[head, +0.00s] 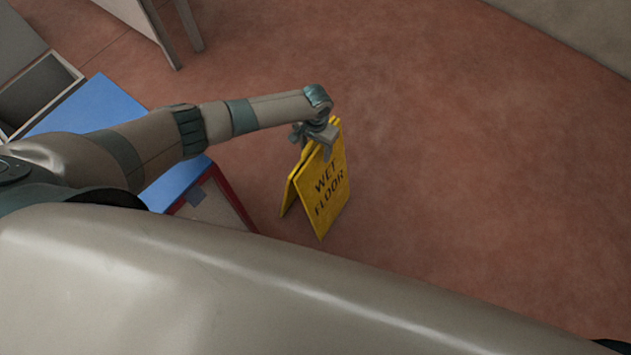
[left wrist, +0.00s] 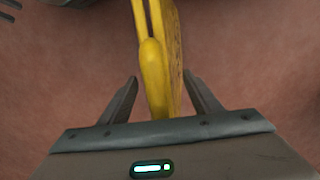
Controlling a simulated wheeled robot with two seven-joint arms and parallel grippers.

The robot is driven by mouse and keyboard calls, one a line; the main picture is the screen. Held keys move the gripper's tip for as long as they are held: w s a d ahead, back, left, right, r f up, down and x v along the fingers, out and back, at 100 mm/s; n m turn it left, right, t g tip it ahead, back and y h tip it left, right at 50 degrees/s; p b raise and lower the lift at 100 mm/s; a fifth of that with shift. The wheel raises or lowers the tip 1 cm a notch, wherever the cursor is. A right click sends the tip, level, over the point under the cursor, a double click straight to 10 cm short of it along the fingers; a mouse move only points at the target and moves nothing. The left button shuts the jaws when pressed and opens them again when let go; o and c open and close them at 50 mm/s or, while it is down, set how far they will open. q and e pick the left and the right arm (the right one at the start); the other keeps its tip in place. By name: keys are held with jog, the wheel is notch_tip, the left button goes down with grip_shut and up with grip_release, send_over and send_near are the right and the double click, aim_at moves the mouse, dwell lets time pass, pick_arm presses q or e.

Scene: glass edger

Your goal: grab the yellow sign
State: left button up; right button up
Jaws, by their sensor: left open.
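The yellow sign (head: 328,190) stands as a folded A-frame on the red floor in the head view, with "WET FLOOR" in dark letters on its face. My left gripper (head: 318,140) is at the sign's top edge. In the left wrist view, the sign (left wrist: 158,75) runs between the two open fingers of my left gripper (left wrist: 160,95), with visible gaps on both sides. The sign's lower part is partly out of that view. My right gripper is not in view.
A blue-topped unit (head: 95,105) with a red-edged front (head: 228,190) stands left of the sign, below my left arm. A grey open box (head: 40,90) is at the far left. The floor (head: 470,160) to the right is clear.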

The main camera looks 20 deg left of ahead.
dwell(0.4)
pick_arm(q)
grip_shut()
jog(key=shift+w+r, duration=0.1)
jog(key=shift+r, duration=0.1)
jog(key=shift+r, duration=4.95)
